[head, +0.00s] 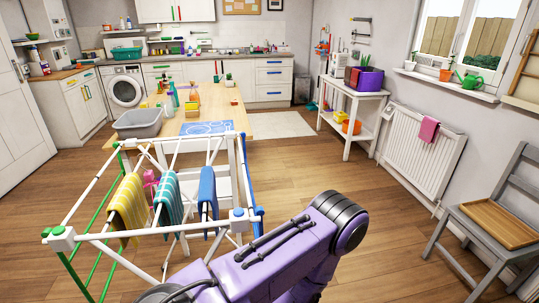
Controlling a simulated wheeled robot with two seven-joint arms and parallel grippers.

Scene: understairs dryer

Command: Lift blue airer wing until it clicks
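The white drying airer (215,136) stands at the lower left in the head view. The blue airer wing (250,170) is along its right side, showing as a narrow blue strip that seems to hang down; its lower part is partly hidden. The green wing (93,180) is on the airer's left side. A yellow striped cloth (130,208), a teal striped cloth (168,200) and a blue cloth (208,190) hang on the rails. My purple arm crosses the bottom middle, close to the airer's front right corner. Neither gripper's fingers show.
A wooden table (235,125) with a grey basin (143,122) and bottles stands behind the airer. A grey chair (500,215) with a wooden tray (497,222) is at the right, near the radiator (415,145). Wooden floor (350,190) is clear between airer and chair.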

